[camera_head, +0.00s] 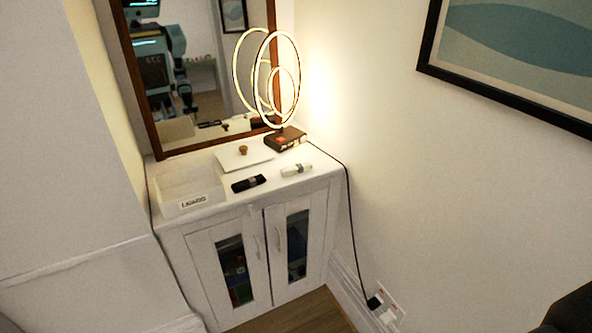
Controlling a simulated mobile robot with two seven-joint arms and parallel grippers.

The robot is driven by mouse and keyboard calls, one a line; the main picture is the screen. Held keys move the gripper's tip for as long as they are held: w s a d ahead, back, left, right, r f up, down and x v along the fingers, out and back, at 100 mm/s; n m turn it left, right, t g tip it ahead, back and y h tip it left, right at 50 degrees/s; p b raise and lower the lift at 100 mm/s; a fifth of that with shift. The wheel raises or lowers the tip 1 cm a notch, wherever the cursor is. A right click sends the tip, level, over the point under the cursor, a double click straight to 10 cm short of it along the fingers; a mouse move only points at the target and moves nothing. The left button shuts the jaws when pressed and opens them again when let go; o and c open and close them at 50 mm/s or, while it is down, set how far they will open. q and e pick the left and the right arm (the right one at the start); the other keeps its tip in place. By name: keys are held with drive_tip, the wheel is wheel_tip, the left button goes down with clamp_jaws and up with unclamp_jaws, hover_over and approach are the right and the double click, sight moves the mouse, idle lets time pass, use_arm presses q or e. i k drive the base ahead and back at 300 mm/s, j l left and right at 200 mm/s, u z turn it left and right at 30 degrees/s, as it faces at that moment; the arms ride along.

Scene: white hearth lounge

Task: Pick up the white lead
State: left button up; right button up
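The white lead (296,170) lies bundled, with a darker band round its middle, on the white cabinet top (219,217) near its front right. A similar black bundle (249,183) lies to its left, apart from it. Neither of my grippers shows in the head view. A dark shape cut off at the bottom right corner is too partial to identify.
A white open box (187,204) labelled "LIGHTS" stands at the cabinet's left. A white lidded piece (232,161) with a brown knob and a ring lamp (284,138) on a dark base stand behind. A black cord (348,215) runs to a wall socket (388,312). A mirror (205,75) backs the cabinet.

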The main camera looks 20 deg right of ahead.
sight(298, 168)
drive_tip(key=i+j, duration=0.1)
drive_tip(key=i, duration=0.8)
drive_tip(key=z, duration=1.1)
